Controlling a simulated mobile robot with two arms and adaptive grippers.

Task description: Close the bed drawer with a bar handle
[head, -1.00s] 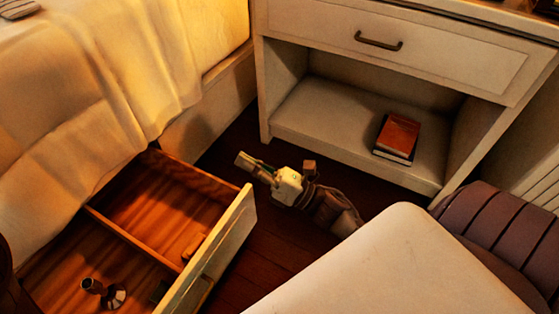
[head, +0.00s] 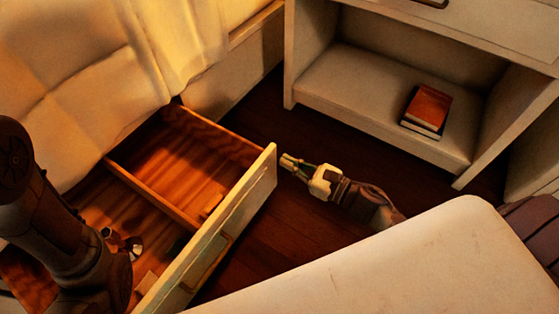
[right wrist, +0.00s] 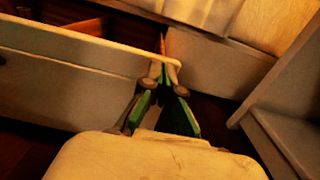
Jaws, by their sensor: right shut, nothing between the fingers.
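The bed drawer (head: 262,172) stands pulled out from under the bed in the head view, with its divided wooden inside showing. Its pale front carries a bar handle (head: 212,262), dimly seen. My right gripper (head: 287,161) is shut and empty, with its tips close to the outer face of the front near its far end. In the right wrist view the tips (right wrist: 168,68) appear at the right end of the drawer front (right wrist: 75,75); I cannot tell whether they touch it. My left arm crosses the drawer's near side, and its gripper is not in view.
A small metal-looking object (head: 130,243) lies in the drawer. A white nightstand (head: 390,130) stands at the back right, with a red book (head: 428,108) on its shelf. Dark floor (head: 290,235) is free between drawer and nightstand. The bed (head: 70,90) is at left.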

